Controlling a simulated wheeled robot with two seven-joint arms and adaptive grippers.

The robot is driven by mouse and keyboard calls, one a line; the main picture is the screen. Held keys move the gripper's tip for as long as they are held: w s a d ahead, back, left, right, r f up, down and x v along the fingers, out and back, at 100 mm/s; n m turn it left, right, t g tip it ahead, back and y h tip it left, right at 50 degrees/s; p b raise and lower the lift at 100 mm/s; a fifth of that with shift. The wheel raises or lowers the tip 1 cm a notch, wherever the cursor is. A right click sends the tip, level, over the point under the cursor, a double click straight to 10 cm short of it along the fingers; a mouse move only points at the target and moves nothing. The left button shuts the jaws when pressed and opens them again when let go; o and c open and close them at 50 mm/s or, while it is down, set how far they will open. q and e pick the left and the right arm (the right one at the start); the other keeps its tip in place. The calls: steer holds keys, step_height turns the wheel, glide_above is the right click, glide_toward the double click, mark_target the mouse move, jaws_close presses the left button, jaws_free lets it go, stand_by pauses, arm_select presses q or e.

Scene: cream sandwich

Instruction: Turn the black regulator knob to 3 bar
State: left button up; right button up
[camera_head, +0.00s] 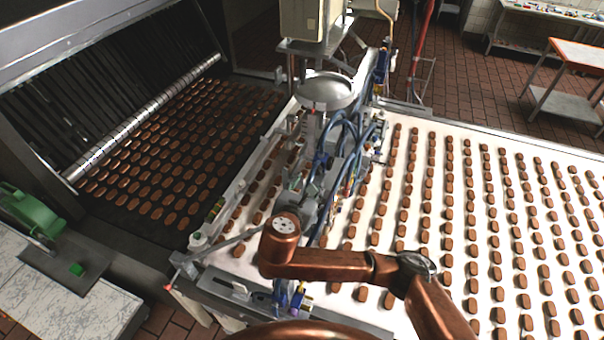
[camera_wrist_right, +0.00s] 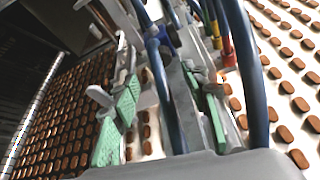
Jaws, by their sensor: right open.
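I cannot make out the black regulator knob for certain in either view. The depositing machine (camera_head: 330,92) with its blue hoses spans the belt. My right gripper (camera_head: 303,183) is over the near part of this machine, partly hidden by my copper wrist. In the right wrist view, my right gripper (camera_wrist_right: 160,85) has its two green-padded fingers apart. Blue hoses (camera_wrist_right: 166,95) and grey machine parts show between and behind the fingers. I see nothing held, and cannot tell whether a finger touches the machine. My left gripper is out of view.
A white belt (camera_head: 455,215) with rows of brown biscuits lies to the right. A dark belt (camera_head: 125,205) with more biscuits lies to the left. A green motor (camera_head: 28,212) stands at the left edge. An orange-edged table (camera_head: 580,55) stands far back right.

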mark_target(316, 172)
steer(key=x, duration=0.2)
steer(key=shift+w+d+f+b, duration=0.1)
steer(key=shift+w+d+b, duration=0.15)
steer(key=shift+d+b, duration=0.1)
steer(key=p+x, duration=0.1)
steer(key=x, duration=0.2)
steer(key=shift+w+p, duration=0.35)
steer(key=shift+p, duration=0.05)
steer(key=shift+w+f, duration=0.2)
steer(key=shift+w, duration=0.05)
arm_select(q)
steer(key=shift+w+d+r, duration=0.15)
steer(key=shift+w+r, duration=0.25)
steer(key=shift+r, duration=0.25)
arm_select(e)
steer(key=shift+w+d+f, duration=0.15)
steer(key=shift+w+f, duration=0.05)
steer(key=shift+w, duration=0.1)
steer(key=shift+c, duration=0.6)
jaws_close()
steer(key=shift+m, duration=0.5)
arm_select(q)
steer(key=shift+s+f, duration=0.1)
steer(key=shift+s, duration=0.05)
arm_select(e)
steer(key=shift+o, duration=0.6)
jaws_free()
